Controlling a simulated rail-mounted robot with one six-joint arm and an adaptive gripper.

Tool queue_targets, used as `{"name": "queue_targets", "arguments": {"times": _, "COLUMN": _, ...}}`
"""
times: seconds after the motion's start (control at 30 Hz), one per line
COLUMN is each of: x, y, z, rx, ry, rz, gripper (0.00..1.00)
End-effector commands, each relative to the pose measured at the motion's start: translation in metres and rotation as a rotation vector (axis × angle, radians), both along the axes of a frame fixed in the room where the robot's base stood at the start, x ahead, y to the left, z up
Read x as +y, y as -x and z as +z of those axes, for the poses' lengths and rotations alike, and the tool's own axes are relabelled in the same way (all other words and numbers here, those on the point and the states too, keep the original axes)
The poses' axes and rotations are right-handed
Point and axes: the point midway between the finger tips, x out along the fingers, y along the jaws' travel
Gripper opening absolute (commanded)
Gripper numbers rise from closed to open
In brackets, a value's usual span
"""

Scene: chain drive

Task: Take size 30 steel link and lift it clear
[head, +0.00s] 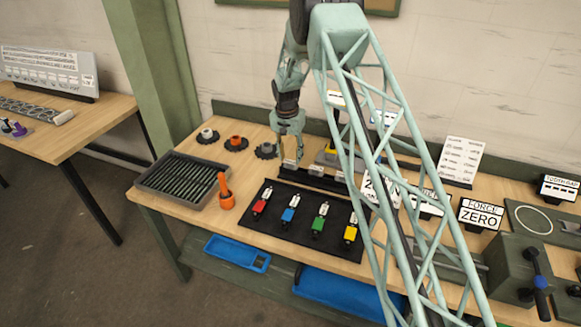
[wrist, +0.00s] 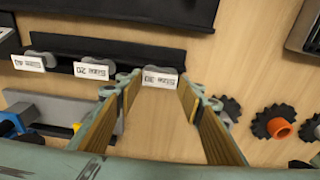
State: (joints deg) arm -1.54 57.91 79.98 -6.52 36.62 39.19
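The size 30 steel link (wrist: 160,77) is at the end of a black rack (wrist: 195,48), behind a white tag that reads upside down in the wrist view. Most of the link is hidden by its tag. My gripper (wrist: 157,88) is open, with one finger on each side of the tag and visible gaps between. In the head view my gripper (head: 291,155) points down at the left end of the rack (head: 315,181). The tag marked 20 (wrist: 91,70) is close beside one finger, and a third tag marked 40 (wrist: 28,62) is farther left.
Dark sprockets (wrist: 271,122) lie right of my gripper in the wrist view. In the head view a black mat (head: 270,234) with coloured tools lies in front of the rack. A ribbed tray (head: 182,182) and an orange holder (head: 226,200) stand to the left.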

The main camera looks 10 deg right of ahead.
Motion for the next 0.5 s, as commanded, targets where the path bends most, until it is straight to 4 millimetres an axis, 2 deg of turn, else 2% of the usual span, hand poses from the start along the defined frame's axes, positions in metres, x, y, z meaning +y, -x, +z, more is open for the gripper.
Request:
{"name": "queue_targets", "arguments": {"times": 0.23, "x": -0.002, "y": -0.002, "z": -0.022, "rx": 0.000, "ry": 0.000, "rz": 0.000, "gripper": 0.35}}
{"name": "queue_targets", "arguments": {"times": 0.5, "x": -0.002, "y": -0.003, "z": -0.032, "rx": -0.001, "ry": 0.000, "rz": 0.000, "gripper": 0.35}}
